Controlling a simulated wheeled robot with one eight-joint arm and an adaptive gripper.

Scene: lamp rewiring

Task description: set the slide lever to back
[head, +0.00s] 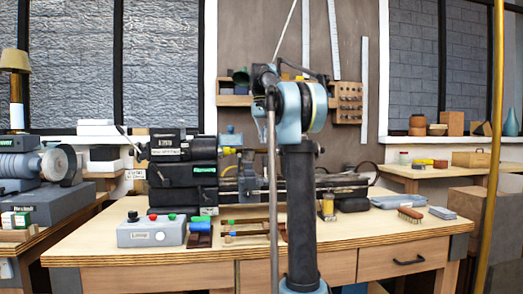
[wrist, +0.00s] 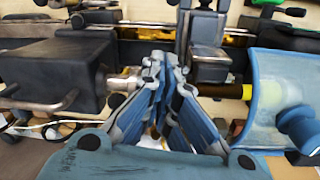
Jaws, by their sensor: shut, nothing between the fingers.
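A dark lathe (head: 185,172) stands on the bench, left of the middle in the head view. My gripper (wrist: 166,60) is shut and empty in the wrist view, its fingertips close together in front of the lathe. A black block (wrist: 55,72) with a bent metal handle (wrist: 42,104) is left of my fingers. A dark tool post (wrist: 208,58) is just beyond them to the right. I cannot tell for sure which handle is the slide lever or how it is set. In the head view my own arm hides part of the lathe, and I cannot make out my gripper there.
A grey control box (head: 152,231) with coloured buttons stands at the bench's front left. A brush (head: 411,215) and a grey case (head: 443,213) lie at the right. A curved blue part (wrist: 282,88) is close to my fingers on the right. The bench's front right is mostly clear.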

